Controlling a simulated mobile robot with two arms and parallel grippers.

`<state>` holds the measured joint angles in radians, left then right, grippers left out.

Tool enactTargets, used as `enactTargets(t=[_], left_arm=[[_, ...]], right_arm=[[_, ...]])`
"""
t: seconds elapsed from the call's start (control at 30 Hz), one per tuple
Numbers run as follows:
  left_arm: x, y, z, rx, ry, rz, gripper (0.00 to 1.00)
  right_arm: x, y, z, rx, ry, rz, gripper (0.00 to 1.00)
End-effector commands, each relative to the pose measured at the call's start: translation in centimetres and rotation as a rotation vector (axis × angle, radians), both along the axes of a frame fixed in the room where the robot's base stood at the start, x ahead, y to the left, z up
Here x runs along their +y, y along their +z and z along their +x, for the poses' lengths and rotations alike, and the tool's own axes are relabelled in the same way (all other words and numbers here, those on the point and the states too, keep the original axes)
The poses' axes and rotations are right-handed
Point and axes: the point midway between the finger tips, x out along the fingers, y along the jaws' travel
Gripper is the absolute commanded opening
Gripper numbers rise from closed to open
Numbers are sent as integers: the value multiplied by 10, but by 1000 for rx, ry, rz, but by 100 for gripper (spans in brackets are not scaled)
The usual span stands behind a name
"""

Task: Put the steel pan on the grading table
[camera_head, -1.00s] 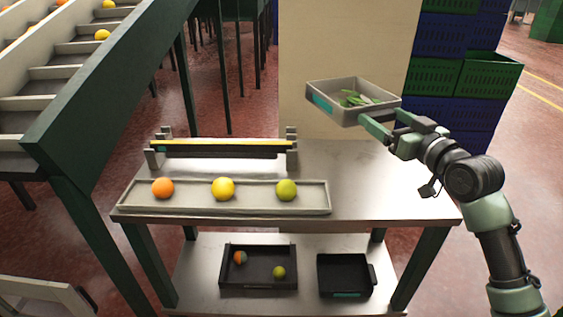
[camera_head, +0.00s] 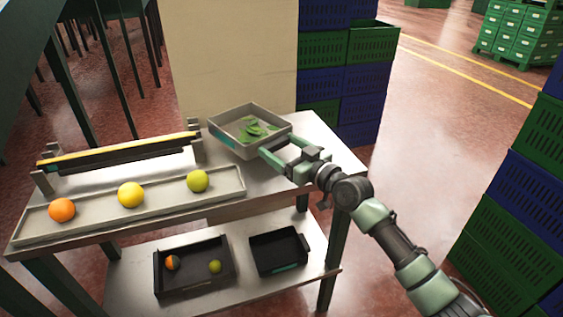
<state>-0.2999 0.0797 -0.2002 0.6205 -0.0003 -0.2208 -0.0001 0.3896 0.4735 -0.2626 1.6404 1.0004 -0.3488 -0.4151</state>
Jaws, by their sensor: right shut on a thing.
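The steel pan (camera_head: 236,146), a shallow grey tray with green leaves in it and a teal label on its side, is at the back right of the grading table (camera_head: 318,140). My right gripper (camera_head: 277,150) is shut on the pan's near right wall. The pan looks roughly level, on or just above the tabletop; I cannot tell whether its base touches. My left gripper is not in view.
A long tray (camera_head: 100,208) with an orange, a yellow and a green fruit lies along the table's front. A yellow-topped bar (camera_head: 120,150) stands behind it. Two dark trays sit on the lower shelf (camera_head: 240,285). Stacked crates (camera_head: 345,80) stand behind the table.

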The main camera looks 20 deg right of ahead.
Motion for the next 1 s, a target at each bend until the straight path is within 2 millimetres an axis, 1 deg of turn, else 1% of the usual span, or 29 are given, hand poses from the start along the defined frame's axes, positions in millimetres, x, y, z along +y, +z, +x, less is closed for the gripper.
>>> enactTargets(t=[0.13, 0.23, 0.33, 0.57, 0.67, 0.7, 0.73, 0.77, 1.0], left_arm=[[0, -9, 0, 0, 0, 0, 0], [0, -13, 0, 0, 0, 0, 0], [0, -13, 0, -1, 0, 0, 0], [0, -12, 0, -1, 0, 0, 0], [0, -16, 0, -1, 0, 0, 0], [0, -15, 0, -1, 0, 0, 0], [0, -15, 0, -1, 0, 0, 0], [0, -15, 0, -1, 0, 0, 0], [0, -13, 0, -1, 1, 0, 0]], right_arm=[[0, -24, 0, 0, -1, 1, 17], [0, -37, 0, 0, -1, 1, 17], [-1, -41, 0, -1, -2, 2, 17], [0, -40, 0, -2, -1, 1, 17], [0, -43, 0, -2, -1, 1, 17], [0, -44, 0, 1, -1, 0, 90], [0, -43, 0, 1, -1, 0, 98], [0, -43, 0, 1, -1, 0, 100], [0, -42, 0, 1, -1, 0, 100]])
